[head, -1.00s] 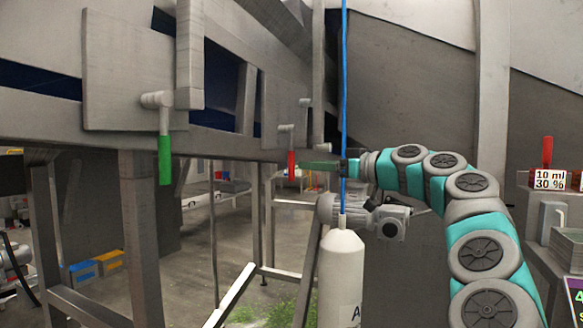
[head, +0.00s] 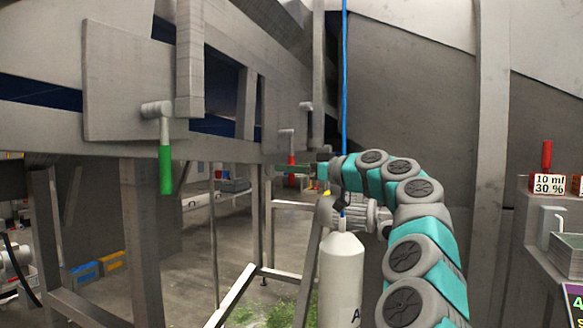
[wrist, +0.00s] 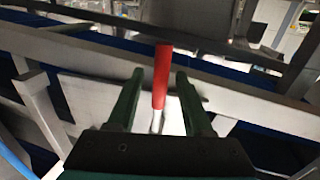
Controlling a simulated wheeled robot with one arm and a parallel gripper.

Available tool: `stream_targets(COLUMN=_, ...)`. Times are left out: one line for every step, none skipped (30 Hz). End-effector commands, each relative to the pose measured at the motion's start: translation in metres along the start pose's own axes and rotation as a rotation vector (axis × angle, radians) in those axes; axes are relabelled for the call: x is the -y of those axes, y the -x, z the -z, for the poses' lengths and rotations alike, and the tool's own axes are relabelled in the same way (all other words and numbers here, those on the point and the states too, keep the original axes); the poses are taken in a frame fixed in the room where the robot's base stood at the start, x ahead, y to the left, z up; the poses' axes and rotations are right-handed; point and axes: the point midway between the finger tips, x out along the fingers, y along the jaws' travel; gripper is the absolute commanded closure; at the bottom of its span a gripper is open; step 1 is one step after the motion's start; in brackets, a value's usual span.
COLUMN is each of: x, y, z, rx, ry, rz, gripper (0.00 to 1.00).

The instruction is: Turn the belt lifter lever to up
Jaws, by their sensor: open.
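A lever with a red handle (head: 291,162) hangs down from its pivot on the grey machine frame in the head view. In the wrist view the red handle (wrist: 162,75) lies between my two green fingers, with its pale metal shank below it. My gripper (wrist: 160,85) is open around the handle, with a gap on both sides. In the head view my gripper (head: 290,169) is small at the lever and partly hides its lower end. A second lever with a green handle (head: 165,170) hangs down nearer on the left. No label names either lever.
A white bottle (head: 341,275) stands below my arm, and a blue hose (head: 344,80) hangs above it. A grey motor unit (head: 345,213) is close under my gripper. Frame legs (head: 145,240) stand on the left. Green leaves (head: 270,310) lie on the floor.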

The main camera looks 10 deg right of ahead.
Motion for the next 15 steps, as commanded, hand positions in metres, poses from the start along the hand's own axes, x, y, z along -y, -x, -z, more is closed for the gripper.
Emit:
stream_targets(x=0.0000, y=-0.0001, z=0.0000, rx=0.000, ry=0.000, rz=0.000, gripper=0.49)
stream_targets(x=0.0001, y=-0.0001, z=0.0001, rx=0.000, ry=0.000, rz=0.000, gripper=0.49)
stream_targets(x=0.0001, y=0.0000, z=0.0001, rx=0.000, ry=0.000, rz=0.000, gripper=0.49)
stream_targets(x=0.0001, y=0.0000, z=0.0000, rx=0.000, ry=0.000, rz=0.000, gripper=0.49)
stream_targets(x=0.0000, y=0.0001, z=0.0001, rx=-0.001, ry=0.000, rz=0.000, gripper=0.49)
stream_targets(x=0.0000, y=0.0001, z=0.0001, rx=-0.001, ry=0.000, rz=0.000, gripper=0.50)
stream_targets(x=0.0000, y=0.0000, z=0.0000, rx=0.000, ry=0.000, rz=0.000, gripper=0.54)
stream_targets(x=0.0000, y=0.0000, z=0.0000, rx=0.000, ry=0.000, rz=0.000, gripper=0.57)
stream_targets(x=0.0000, y=0.0001, z=0.0001, rx=-0.001, ry=0.000, rz=0.000, gripper=0.62)
stream_targets(x=0.0000, y=0.0001, z=0.0001, rx=0.000, ry=0.000, rz=0.000, gripper=0.65)
stream_targets(x=0.0000, y=0.0001, z=0.0001, rx=0.000, ry=0.000, rz=0.000, gripper=0.68)
stream_targets(x=0.0000, y=0.0001, z=0.0001, rx=0.000, ry=0.000, rz=0.000, gripper=0.73)
stream_targets(x=0.0000, y=0.0001, z=0.0001, rx=0.000, ry=0.000, rz=0.000, gripper=0.76)
stream_targets(x=0.0000, y=0.0001, z=0.0001, rx=0.000, ry=0.000, rz=0.000, gripper=0.80)
stream_targets(x=0.0000, y=0.0001, z=0.0001, rx=0.000, ry=0.000, rz=0.000, gripper=0.84)
